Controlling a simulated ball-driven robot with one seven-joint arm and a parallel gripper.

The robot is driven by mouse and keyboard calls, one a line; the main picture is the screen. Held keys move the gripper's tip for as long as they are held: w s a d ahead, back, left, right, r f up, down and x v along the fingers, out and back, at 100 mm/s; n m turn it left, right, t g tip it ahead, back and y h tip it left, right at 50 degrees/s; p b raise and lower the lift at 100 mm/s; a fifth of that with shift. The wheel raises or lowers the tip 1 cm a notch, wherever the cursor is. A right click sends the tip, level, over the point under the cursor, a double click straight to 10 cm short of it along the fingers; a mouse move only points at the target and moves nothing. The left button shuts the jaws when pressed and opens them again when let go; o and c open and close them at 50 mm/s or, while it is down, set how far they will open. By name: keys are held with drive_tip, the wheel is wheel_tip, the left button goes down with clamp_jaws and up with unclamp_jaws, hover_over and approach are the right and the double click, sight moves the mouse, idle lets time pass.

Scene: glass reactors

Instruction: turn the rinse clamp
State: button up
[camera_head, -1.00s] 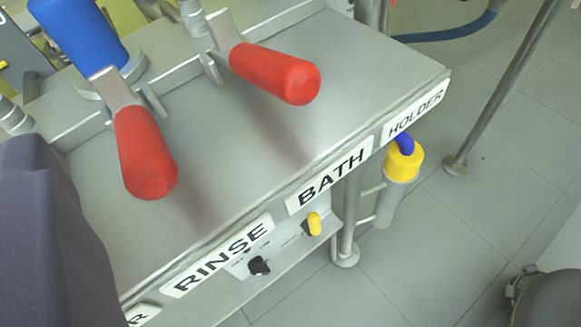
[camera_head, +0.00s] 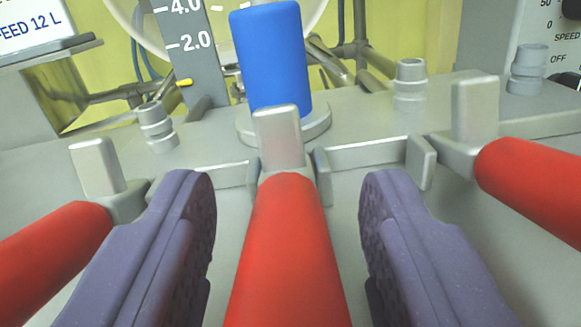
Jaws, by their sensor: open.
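The rinse clamp is a red handle (camera_head: 287,250) with a grey metal tongue, in the middle of the view; a blue cylinder (camera_head: 270,60) stands behind it. The handle points toward me. My gripper (camera_head: 288,195) is open, with one purple finger on each side of the handle. Gaps show between the handle and both fingers. The handle's near end is cut off by the lower edge. The name labels are out of view.
A second red handle (camera_head: 45,250) is close left of my left finger, and a third (camera_head: 535,185) is at right. Grey pipe stubs (camera_head: 157,128) stand behind on the metal top. A scale plate (camera_head: 190,45) rises at the back left.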

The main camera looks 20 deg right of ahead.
drive_tip(key=shift+w, duration=0.1)
drive_tip(key=shift+c, duration=0.3)
clamp_jaws()
